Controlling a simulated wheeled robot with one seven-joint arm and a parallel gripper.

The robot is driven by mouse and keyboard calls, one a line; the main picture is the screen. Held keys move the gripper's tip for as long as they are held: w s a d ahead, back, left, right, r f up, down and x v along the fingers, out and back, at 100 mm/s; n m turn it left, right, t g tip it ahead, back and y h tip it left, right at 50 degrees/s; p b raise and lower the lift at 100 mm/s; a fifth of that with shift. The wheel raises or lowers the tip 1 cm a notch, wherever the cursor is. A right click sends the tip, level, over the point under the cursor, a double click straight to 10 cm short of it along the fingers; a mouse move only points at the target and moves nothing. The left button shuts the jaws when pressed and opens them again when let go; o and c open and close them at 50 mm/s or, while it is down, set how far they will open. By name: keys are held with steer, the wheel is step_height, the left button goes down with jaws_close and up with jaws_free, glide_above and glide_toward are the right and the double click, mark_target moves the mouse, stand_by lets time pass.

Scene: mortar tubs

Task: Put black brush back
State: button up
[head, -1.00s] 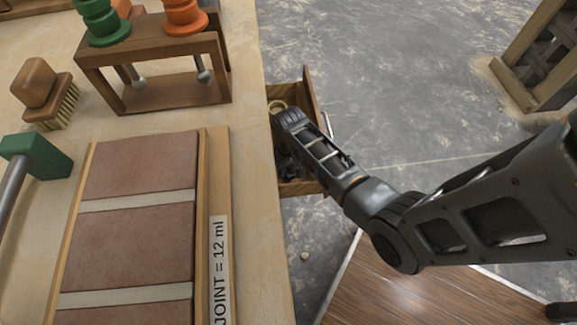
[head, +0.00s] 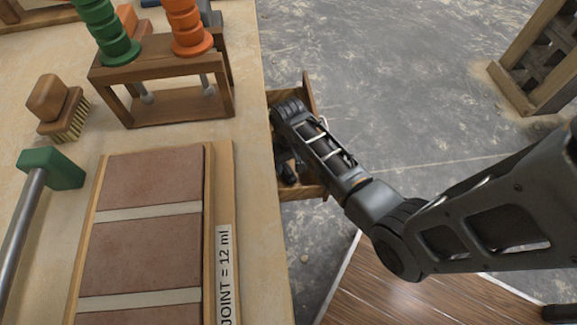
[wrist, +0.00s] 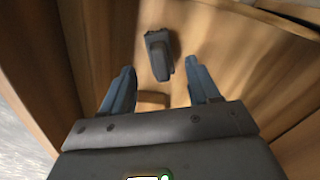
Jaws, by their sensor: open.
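My gripper (head: 287,172) is down in an open wooden drawer (head: 309,95) at the bench's right edge. In the wrist view its two blue-grey fingers (wrist: 160,76) are apart, with nothing held between them. A small dark grey or black object (wrist: 158,54) lies on the drawer floor just beyond the fingertips, roughly between them. It may be the black brush, but no bristles show, so I cannot tell. The arm hides much of the drawer in the head view.
On the bench stand a wooden rack (head: 165,75) with green and orange handled tools, a brown brush (head: 60,108), a green-headed mallet (head: 52,168) and a brick panel (head: 150,185). A wooden lattice crate (head: 540,60) stands on the floor. Drawer walls (wrist: 40,75) close in around the gripper.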

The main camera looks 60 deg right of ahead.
mark_target(289, 169)
step_height(289, 169, up, 7)
steer(key=p, duration=0.1)
steer(key=shift+f+p, duration=0.2)
steer(key=shift+p, duration=0.1)
steer(key=s+a+r+n+t+h, duration=0.1)
steer(key=s+a+r+n+t, duration=0.15)
steer(key=s+a+t, duration=0.8)
steer(key=s+a+r+n+t, duration=0.1)
steer(key=s+r, duration=0.3)
steer(key=r, duration=0.4)
steer(key=s+a+r+n+t, duration=0.1)
steer(key=s+a+r, duration=0.3)
steer(key=r, duration=0.5)
steer(key=s+a+r+n+t+y, duration=0.1)
steer(key=s+a+r+t, duration=0.1)
steer(key=s+r, duration=0.3)
step_height(289, 169, up, 4)
steer(key=shift+a+r, duration=0.25)
steer(key=shift+a, duration=0.4)
